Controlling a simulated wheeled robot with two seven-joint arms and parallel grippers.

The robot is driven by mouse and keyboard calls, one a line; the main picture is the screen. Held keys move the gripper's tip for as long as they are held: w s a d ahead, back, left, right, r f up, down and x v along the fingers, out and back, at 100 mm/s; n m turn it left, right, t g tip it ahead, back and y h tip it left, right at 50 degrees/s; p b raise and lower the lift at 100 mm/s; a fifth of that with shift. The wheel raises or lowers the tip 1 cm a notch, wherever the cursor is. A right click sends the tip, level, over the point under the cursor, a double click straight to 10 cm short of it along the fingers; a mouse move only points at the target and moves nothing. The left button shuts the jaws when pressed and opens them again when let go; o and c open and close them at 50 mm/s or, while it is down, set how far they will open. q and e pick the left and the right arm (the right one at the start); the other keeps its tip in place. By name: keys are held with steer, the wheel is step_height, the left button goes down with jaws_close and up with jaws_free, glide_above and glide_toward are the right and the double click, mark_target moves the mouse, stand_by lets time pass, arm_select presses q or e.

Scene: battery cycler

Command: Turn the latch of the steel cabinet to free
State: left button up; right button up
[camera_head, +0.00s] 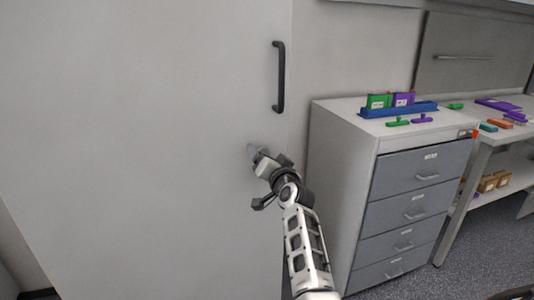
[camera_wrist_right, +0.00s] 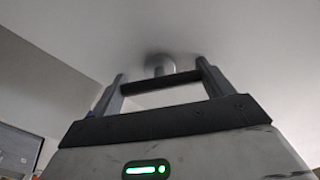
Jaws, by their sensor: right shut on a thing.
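The steel cabinet (camera_head: 140,130) fills the left of the head view with a large, pale, flat door. A black upright handle (camera_head: 280,77) is on the door near its right edge. My right gripper (camera_head: 255,158) is at the door face below that handle. In the right wrist view, its two fingers stand at both ends of a dark bar, the latch (camera_wrist_right: 160,84), and are shut on it. A round grey boss (camera_wrist_right: 158,64) joins the door behind the bar. In the head view the latch is mostly hidden by the gripper. My left gripper is not in view.
A grey drawer unit (camera_head: 345,150) stands right of the cabinet, close to my right arm. On it are a blue rack (camera_head: 398,110) and small green and purple pieces. A workbench (camera_head: 495,133) with coloured items and brown boxes (camera_head: 490,183) below is further right.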

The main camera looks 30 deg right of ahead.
steer(key=m+p, duration=0.2)
steer(key=m, duration=0.2)
steer(key=shift+r+m, duration=0.1)
steer(key=shift+m, duration=0.3)
steer(key=m, duration=0.2)
steer(key=shift+m+p, duration=0.3)
steer(key=shift+p, duration=0.1)
steer(key=shift+m+p, duration=0.3)
steer(key=shift+m, duration=0.7)
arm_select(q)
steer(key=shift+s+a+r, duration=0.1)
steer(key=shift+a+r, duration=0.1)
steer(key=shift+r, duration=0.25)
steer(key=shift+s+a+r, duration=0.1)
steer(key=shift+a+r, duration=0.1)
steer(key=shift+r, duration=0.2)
arm_select(e)
steer(key=shift+m, duration=0.9)
steer(key=o, duration=0.9)
